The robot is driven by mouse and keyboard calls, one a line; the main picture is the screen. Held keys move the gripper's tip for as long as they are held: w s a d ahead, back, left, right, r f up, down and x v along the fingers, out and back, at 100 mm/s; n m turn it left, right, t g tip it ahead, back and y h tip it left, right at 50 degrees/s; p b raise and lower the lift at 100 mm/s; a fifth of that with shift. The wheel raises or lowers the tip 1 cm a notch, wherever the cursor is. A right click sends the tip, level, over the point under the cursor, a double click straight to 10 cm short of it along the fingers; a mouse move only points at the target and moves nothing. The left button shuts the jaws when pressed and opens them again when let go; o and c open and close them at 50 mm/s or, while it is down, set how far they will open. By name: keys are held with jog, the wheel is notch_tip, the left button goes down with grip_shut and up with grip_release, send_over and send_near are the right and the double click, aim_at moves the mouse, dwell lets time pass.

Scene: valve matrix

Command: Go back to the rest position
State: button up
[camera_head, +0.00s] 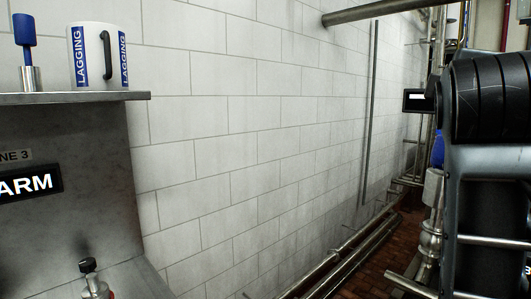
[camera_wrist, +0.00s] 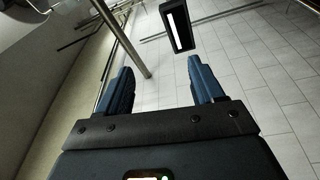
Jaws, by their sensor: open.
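My gripper (camera_wrist: 158,85) shows in the wrist view with its two dark blue fingers spread wide apart. Nothing is between the fingers, and neither finger touches anything. The white tiled wall (camera_wrist: 250,80) lies beyond it. In the head view my arm fills the right edge, dark and close to the camera. My gripper cannot be made out in that view.
A steel shelf (camera_head: 70,97) at the left holds a white LAGGING canister (camera_head: 88,60) and a blue-topped tool (camera_head: 24,30). An ARM panel (camera_head: 28,185) is below. Pipes (camera_head: 345,255) run along the wall's foot. A dark lit box (camera_head: 417,100) hangs near my arm.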

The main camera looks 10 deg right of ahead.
jog(key=a+f+n+t+y, duration=0.1)
jog(key=a+f+y, duration=0.1)
jog(key=f, duration=0.7)
jog(key=a+f+t+y, duration=0.1)
jog(key=a+f+y, duration=0.1)
jog(key=f, duration=0.7)
jog(key=s+a+f+y, duration=0.2)
jog(key=s+f, duration=0.2)
jog(key=f, duration=0.3)
jog(key=s+a+f+y, duration=0.2)
jog(key=s+f, duration=0.3)
jog(key=f, duration=0.3)
jog(key=s+a+f+m+g+y, duration=0.1)
jog(key=s+a+f+m+y, duration=0.1)
jog(key=s+f, duration=0.45)
jog(key=s+a+f+m+y, duration=0.1)
jog(key=s+f+m, duration=0.15)
jog(key=s, duration=0.65)
jog(key=s+m+g+y, duration=0.1)
jog(key=s+m, duration=0.3)
jog(key=s, duration=1.2)
jog(key=shift+s+a+r+m, duration=0.15)
jog(key=shift+s+a+m, duration=0.1)
jog(key=shift+a+m, duration=0.15)
